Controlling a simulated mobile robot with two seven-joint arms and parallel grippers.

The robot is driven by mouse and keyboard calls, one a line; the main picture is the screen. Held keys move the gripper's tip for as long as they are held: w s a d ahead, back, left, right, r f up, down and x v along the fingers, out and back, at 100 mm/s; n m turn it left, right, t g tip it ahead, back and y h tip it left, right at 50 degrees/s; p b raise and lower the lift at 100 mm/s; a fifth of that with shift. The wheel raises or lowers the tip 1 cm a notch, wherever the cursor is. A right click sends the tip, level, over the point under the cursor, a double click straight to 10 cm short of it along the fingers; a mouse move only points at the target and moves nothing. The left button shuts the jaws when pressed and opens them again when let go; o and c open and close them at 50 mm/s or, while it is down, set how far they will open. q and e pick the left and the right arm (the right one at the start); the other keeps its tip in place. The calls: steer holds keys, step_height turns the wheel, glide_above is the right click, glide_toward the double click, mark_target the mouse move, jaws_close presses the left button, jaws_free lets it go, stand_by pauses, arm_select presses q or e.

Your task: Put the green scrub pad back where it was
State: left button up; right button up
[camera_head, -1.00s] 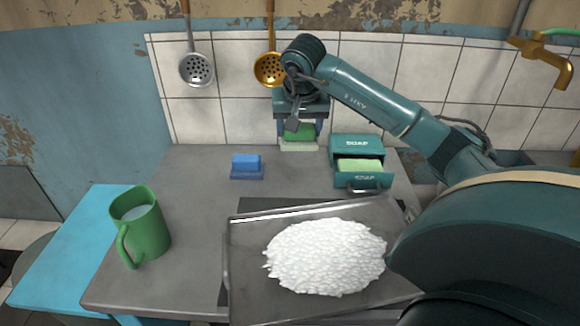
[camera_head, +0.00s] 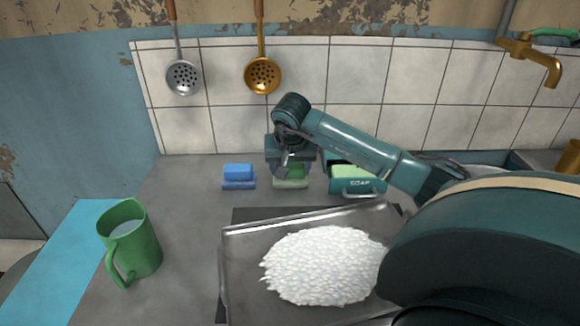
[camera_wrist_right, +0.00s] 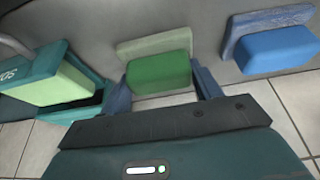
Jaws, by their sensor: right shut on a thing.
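The green scrub pad (camera_head: 292,172) is a darker green block with a flat pale green layer under it. It is at counter height, right of a similar blue pad (camera_head: 238,173); I cannot tell if it touches the counter. My right gripper (camera_head: 290,168) points down from above and is shut on the green pad, partly hiding it. In the right wrist view, the green pad (camera_wrist_right: 158,72) sits between the two fingers (camera_wrist_right: 163,90), and the blue pad (camera_wrist_right: 275,48) is apart at the right. My left gripper is not in view.
A teal soap box (camera_head: 355,186) with a pale green bar in its open drawer stands close right of the gripper. A metal tray (camera_head: 240,262) with a white heap is in front. A green mug (camera_head: 130,245) stands left. The tiled wall is behind.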

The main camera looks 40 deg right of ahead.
steer(key=shift+r, duration=0.1)
steer(key=shift+f, duration=0.25)
steer(key=o, duration=1)
steer(key=shift+c, duration=0.2)
steer(key=shift+r, duration=0.1)
